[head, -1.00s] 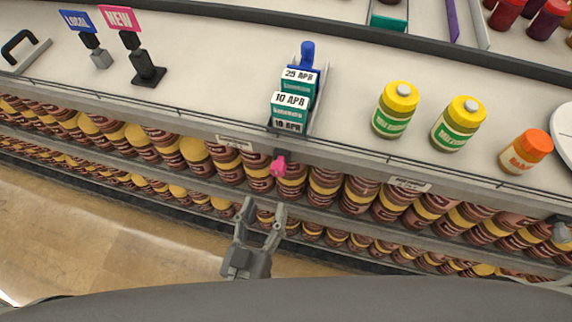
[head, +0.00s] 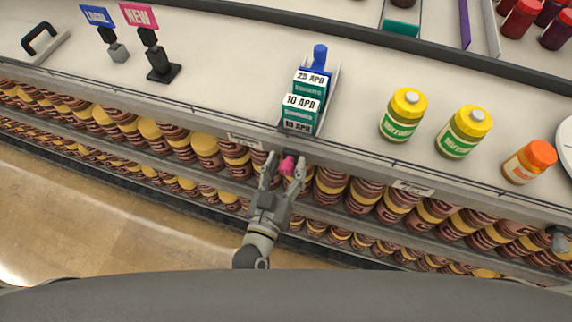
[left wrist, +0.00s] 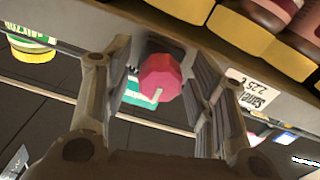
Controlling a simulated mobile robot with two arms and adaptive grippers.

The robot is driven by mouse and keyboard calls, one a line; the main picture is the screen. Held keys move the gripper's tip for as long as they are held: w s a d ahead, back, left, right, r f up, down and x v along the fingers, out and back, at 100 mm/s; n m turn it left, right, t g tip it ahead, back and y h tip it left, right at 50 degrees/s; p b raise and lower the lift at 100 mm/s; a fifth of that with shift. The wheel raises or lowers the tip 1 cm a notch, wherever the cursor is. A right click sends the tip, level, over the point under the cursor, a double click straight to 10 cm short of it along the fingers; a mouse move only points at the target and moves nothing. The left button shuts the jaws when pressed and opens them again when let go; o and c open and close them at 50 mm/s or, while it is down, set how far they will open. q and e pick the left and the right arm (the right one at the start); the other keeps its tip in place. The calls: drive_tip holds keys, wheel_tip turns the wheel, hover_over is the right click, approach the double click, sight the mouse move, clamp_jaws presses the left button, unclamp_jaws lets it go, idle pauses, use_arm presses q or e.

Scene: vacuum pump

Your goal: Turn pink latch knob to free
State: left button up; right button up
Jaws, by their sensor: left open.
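The pink latch knob (head: 287,165) sticks out from the shelf's front edge, just below the dated carton tray. My left gripper (head: 283,172) is open, with one finger on either side of the knob. My right gripper is not clearly in view.
Two sign stands (head: 157,62) are to the left. Lower shelves are packed with brown jars (head: 330,185). Open floor (head: 90,220) lies at lower left.

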use_arm(q)
drive_tip(key=c, duration=1)
drive_tip(key=shift+n, duration=0.3)
drive_tip(key=n, duration=0.2)
drive_tip(key=shift+n+p, duration=0.3)
drive_tip(key=shift+n, duration=0.1)
drive_tip(key=n, duration=0.4)
drive_tip(key=shift+n, duration=0.3)
drive_tip(key=n, duration=0.4)
drive_tip(key=shift+f+n+b, duration=0.1)
drive_tip(key=shift+n+b, duration=0.2)
drive_tip(key=n+b, duration=0.1)
drive_tip(key=n, duration=0.4)
drive_tip(key=shift+f, duration=0.1)
